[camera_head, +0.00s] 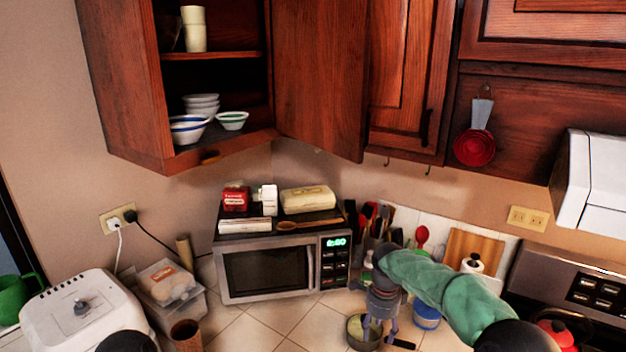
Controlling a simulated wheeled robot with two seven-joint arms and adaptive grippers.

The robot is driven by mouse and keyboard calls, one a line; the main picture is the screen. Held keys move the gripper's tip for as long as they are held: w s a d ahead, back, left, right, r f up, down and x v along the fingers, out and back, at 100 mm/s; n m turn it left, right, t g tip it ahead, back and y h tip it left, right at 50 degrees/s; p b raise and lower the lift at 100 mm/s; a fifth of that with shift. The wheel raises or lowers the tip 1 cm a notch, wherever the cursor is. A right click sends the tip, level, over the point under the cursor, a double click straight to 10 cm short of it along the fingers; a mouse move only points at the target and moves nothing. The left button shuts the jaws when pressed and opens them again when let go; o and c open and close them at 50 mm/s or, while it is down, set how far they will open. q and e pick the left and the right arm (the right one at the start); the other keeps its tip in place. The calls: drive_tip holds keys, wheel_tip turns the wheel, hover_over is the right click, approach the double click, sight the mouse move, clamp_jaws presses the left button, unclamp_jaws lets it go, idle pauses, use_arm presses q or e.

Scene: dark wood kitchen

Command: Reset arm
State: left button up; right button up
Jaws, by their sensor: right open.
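My right arm comes in from the lower right in a green sleeve. Its dark gripper (376,329) points down over the counter, in front of the microwave's right side. Its fingers are apart and nothing shows between them. A small pan (361,336) with pale contents is right under and behind the fingertips; whether they touch it I cannot tell. My left gripper is not clearly visible; only a dark rounded part of mine shows at the bottom left edge.
A microwave (268,272) carries packages and a wooden spoon. Above it, a cabinet stands open with its door (318,75) swung out; bowls (188,129) sit inside. A bread maker (85,312) and a plastic box (171,290) stand left. Bare tiles (262,330) lie before the microwave.

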drive_tip(key=s+a+f+n+y+b, duration=0.1)
drive_tip(key=s+a+f+n+b, duration=0.2)
drive_tip(key=f, duration=0.9)
drive_tip(key=s+a+f+n+y, duration=0.2)
drive_tip(key=s+f+n, duration=0.35)
drive_tip(key=f, duration=0.75)
use_arm(q)
wheel_tip(320, 180, down, 7)
drive_tip(key=b, duration=0.4)
drive_tip(key=shift+f, duration=0.2)
use_arm(e)
drive_tip(key=s+a+f+n, duration=0.1)
drive_tip(key=s+f+n, duration=0.3)
drive_tip(key=s+f, duration=0.3)
drive_tip(key=s+a+f+n+y, duration=0.1)
drive_tip(key=s+f+n, duration=0.4)
drive_tip(key=s, duration=1)
wheel_tip(320, 180, down, 2)
drive_tip(key=shift+s+a+f, duration=0.2)
drive_tip(key=shift+s, duration=0.2)
